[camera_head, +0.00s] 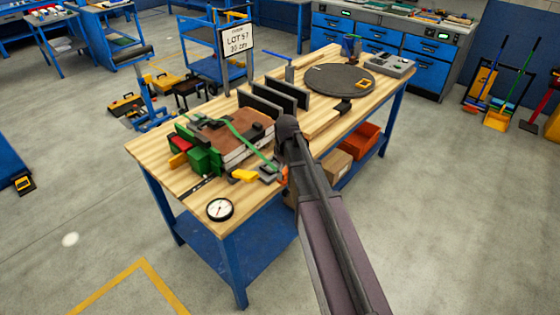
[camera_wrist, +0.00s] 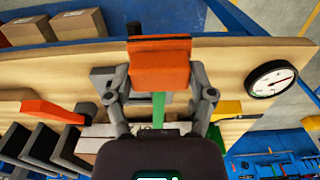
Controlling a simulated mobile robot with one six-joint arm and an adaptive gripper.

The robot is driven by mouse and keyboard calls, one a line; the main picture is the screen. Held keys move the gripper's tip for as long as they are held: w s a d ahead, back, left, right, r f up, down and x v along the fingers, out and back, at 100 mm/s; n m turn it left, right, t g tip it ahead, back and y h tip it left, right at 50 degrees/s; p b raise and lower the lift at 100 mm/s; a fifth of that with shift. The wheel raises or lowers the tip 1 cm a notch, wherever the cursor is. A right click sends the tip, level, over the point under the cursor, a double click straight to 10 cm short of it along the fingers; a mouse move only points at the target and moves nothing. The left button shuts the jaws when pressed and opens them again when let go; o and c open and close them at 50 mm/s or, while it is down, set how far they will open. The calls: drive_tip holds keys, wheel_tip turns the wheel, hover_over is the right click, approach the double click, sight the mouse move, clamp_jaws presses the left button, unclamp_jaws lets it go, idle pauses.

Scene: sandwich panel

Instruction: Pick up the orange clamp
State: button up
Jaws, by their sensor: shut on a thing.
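The orange clamp (camera_wrist: 160,68) shows in the wrist view as an orange block with a dark top edge, between the two fingers of my gripper (camera_wrist: 160,84). The fingers are shut on it from both sides. It is at the table's near edge, by the end of the green strap. In the head view only a small orange part of the clamp (camera_head: 283,174) shows beside my gripper (camera_head: 276,174); my arm hides the rest. I cannot tell whether it still touches the table.
The wooden table (camera_head: 165,183) holds a strapped panel stack (camera_head: 235,135), a yellow-handled piece (camera_head: 244,176), a dial gauge (camera_head: 220,209) and upright black plates (camera_head: 268,102). A red-orange handle (camera_wrist: 52,112) lies left in the wrist view. Cardboard boxes (camera_wrist: 78,24) sit below the table.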

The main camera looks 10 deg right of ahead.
drive_tip(key=shift+s+d+r, duration=0.1)
drive_tip(key=shift+s+d, duration=0.05)
drive_tip(key=shift+s, duration=0.6)
drive_tip(key=shift+s+d+r, duration=0.1)
drive_tip(key=shift+s, duration=0.65)
wheel_tip(320, 180, up, 5)
drive_tip(key=p, duration=0.5)
idle(0.5)
